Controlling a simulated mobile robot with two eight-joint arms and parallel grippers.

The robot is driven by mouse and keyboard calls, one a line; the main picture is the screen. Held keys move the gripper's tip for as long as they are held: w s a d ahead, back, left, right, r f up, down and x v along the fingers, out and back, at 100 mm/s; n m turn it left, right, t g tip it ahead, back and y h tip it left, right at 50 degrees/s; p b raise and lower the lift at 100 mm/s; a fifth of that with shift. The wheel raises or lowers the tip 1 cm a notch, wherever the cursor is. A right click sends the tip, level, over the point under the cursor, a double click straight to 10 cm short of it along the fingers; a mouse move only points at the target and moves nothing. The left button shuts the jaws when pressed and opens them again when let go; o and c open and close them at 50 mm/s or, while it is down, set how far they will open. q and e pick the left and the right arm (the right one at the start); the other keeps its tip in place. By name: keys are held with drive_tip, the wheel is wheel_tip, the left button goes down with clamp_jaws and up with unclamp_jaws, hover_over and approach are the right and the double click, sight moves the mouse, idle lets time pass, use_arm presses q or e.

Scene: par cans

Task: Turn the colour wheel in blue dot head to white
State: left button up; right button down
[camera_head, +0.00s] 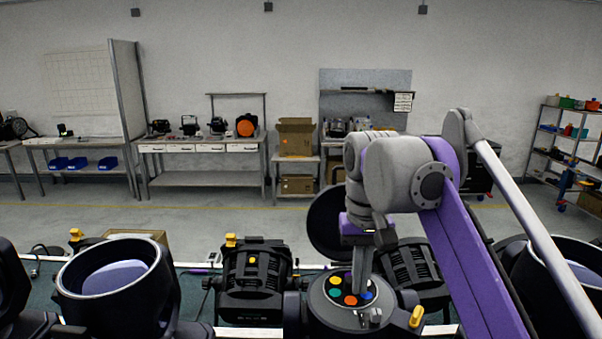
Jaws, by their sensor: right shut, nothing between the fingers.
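A dark lamp head stands open at the front, right of centre, with its round lid (325,226) tipped up behind it. Its colour wheel (338,313) shows green, yellow, orange-red and blue filters. A white filter cannot be made out; the gripper covers part of the wheel. I cannot make out a blue dot marking on the head's body. My right gripper (361,292) points down over the wheel, shut, its tips at the filters near the blue one. Whether it touches the wheel is unclear. My left gripper is not in view.
A large open can (118,285) is at front left, another (565,260) at far right. Workbenches line the back wall.

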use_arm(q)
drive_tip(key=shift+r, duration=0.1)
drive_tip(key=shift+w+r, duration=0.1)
use_arm(e)
drive_tip(key=shift+w+a, duration=0.1)
drive_tip(key=shift+w, duration=0.1)
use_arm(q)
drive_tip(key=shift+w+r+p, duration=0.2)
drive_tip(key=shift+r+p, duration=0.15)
use_arm(e)
drive_tip(key=shift+s+a, duration=0.1)
drive_tip(key=shift+a, duration=0.1)
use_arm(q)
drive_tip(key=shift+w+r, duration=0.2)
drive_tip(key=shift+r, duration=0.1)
use_arm(e)
drive_tip(key=shift+a, duration=0.35)
drive_tip(key=shift+a, duration=0.3)
drive_tip(key=shift+s+a, duration=0.1)
